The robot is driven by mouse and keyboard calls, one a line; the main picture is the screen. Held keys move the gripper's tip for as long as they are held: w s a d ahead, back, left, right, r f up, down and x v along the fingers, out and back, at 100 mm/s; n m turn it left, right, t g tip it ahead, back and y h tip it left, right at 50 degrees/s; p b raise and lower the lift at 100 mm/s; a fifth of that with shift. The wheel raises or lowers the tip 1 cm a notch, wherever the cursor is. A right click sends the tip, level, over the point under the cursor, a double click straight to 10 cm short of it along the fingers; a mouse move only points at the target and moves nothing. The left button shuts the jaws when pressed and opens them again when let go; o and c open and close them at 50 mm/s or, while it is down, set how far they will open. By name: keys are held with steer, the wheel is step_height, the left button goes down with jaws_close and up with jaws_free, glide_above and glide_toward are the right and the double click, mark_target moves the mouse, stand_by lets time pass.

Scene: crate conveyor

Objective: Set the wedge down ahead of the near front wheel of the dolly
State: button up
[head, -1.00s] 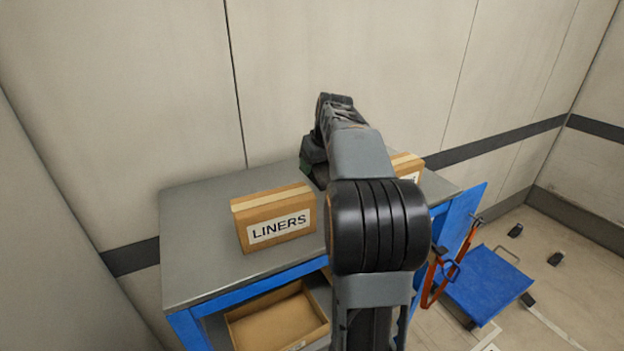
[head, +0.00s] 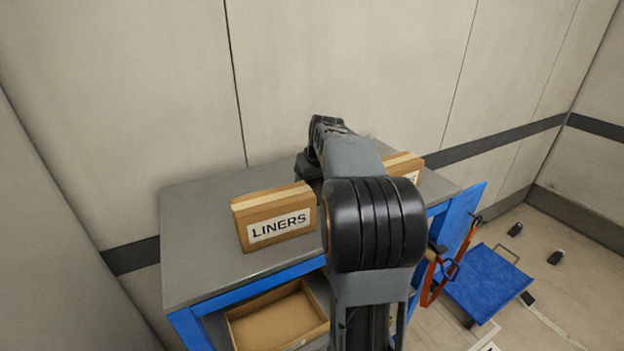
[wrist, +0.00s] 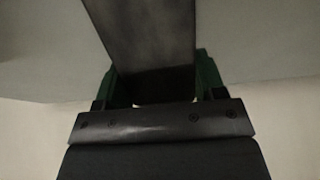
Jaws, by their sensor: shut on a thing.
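In the wrist view my gripper (wrist: 160,82) is shut, with green-edged fingers on both sides of a dark, smooth thing (wrist: 151,42), which I take to be the wedge. Its far end runs out of the top of the picture. In the head view my gripper and the wedge are hidden behind my own arm, over the back of the workbench. The dolly (head: 487,284) is a low blue platform on the floor at the lower right, well away from my gripper. A dark wheel or block (head: 528,298) shows at its right corner.
The grey-topped, blue-framed workbench (head: 200,260) carries a LINERS box (head: 274,217) and another box (head: 405,163) partly behind my arm. An open carton (head: 277,316) sits below. Orange straps (head: 432,280) hang at the bench's right end. Small dark blocks (head: 555,258) lie beyond the dolly.

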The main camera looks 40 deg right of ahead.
steer(key=o, duration=1.2)
steer(key=shift+c, duration=0.2)
steer(key=v, duration=1)
steer(key=shift+r+b, duration=0.3)
steer(key=shift+r, duration=0.05)
steer(key=shift+o, duration=0.4)
steer(key=shift+s+r, duration=0.2)
steer(key=shift+r, duration=0.15)
steer(key=b, duration=0.2)
glide_above(314, 181)
step_height(314, 181, down, 5)
steer(key=shift+f, duration=0.25)
steer(key=shift+p+x, duration=0.5)
steer(key=shift+x, duration=2.15)
